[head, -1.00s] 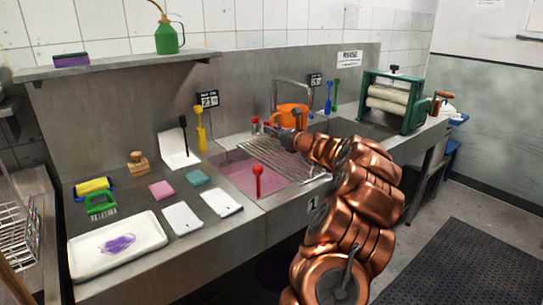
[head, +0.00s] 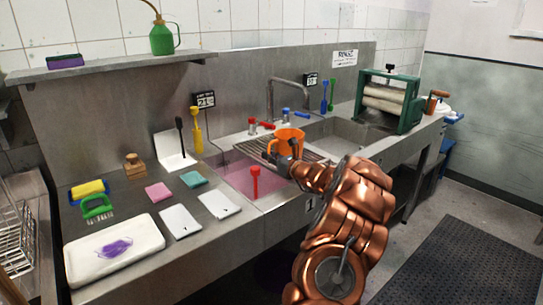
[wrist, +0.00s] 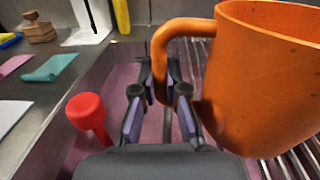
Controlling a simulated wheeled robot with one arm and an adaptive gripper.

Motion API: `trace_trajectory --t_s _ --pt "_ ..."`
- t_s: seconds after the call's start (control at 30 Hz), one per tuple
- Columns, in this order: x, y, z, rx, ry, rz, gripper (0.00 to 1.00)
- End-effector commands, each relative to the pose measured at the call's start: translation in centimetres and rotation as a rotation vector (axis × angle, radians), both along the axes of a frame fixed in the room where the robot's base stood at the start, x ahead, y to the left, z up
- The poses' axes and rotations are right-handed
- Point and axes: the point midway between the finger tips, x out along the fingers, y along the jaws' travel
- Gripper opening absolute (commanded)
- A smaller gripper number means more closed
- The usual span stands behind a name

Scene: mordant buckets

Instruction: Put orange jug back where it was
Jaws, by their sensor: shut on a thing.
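The orange jug (head: 288,138) is upright over the wire rack (head: 312,156) that spans part of the sinks. My gripper (head: 295,150) is shut on the jug's handle, at the jug's near side. In the wrist view the two fingers (wrist: 160,88) close around the handle, left of the jug's body (wrist: 262,75). The rack bars show just below and beside the jug. I cannot tell whether the jug's base touches them. Part of the jug's lower body is hidden by my gripper in the head view.
The left sink basin (head: 240,178) holds pink liquid, with a red-handled tool (head: 255,182) at its front. A tall tap (head: 270,98) and red (head: 252,126) and blue (head: 287,112) valves stand behind the jug. A green roller press (head: 392,100) stands at right.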

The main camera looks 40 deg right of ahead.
Motion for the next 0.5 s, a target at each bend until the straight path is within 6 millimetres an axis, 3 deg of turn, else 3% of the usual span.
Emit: trace_trajectory --t_s 0.23,0.27,0.5 --pt "-0.03 -0.05 -0.16 -0.001 -0.001 0.000 0.00" --pt "-0.05 -0.07 -0.14 -0.001 -0.001 0.000 0.13" --pt "-0.05 -0.07 -0.09 -0.001 -0.001 -0.001 0.36"
